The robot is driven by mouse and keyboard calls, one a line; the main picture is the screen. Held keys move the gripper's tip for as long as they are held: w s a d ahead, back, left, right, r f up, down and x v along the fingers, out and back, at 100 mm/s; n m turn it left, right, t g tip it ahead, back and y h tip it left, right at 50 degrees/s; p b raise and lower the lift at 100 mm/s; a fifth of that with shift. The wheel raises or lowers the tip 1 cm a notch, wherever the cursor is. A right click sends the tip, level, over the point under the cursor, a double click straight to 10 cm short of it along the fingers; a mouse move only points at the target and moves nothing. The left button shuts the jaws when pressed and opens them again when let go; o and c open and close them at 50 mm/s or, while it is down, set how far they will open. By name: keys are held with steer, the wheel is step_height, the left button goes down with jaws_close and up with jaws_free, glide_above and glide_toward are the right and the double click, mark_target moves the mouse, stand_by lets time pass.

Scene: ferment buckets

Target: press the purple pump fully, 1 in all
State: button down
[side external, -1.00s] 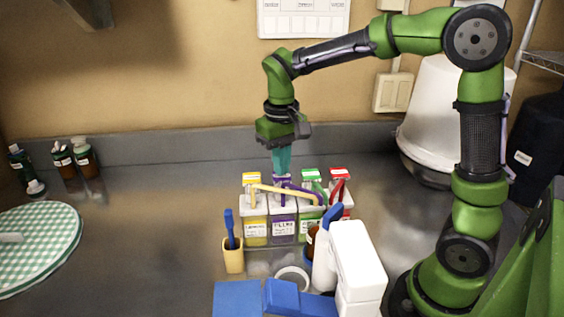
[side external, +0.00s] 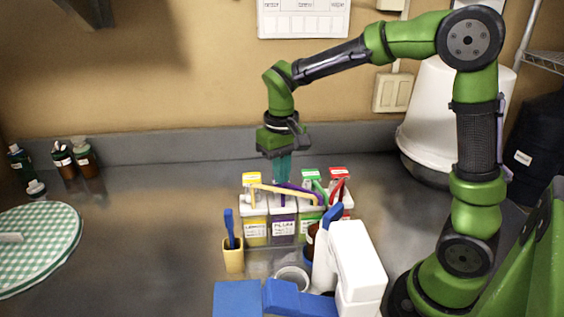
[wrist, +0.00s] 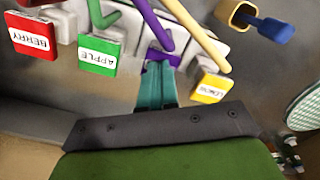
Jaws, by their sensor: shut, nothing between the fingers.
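The purple pump (side external: 291,187) stands on the tub labelled plum (side external: 283,225), second from the left in the row. My gripper (side external: 283,179) is above this tub, pointing down, with its teal fingers shut and empty. The fingertips meet the top of the purple pump and appear to touch it. In the wrist view the gripper (wrist: 160,74) ends at the purple pump head (wrist: 165,57), which the fingers partly cover. How far the pump is pushed down is hard to tell, as its stem is hidden.
The yellow pump (side external: 268,190) is left of it, with its spout crossing in front. The green pump (side external: 314,186) and red pump (side external: 338,188) are to the right.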

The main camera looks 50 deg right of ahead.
steer(key=shift+r, duration=1.7)
step_height(320, 180, up, 6)
stand_by(0.3)
steer(key=s+a+f+m+t+y, duration=0.1)
steer(key=s+t, duration=0.6)
steer(key=s, duration=0.7)
steer(key=shift+a+f+y, duration=0.5)
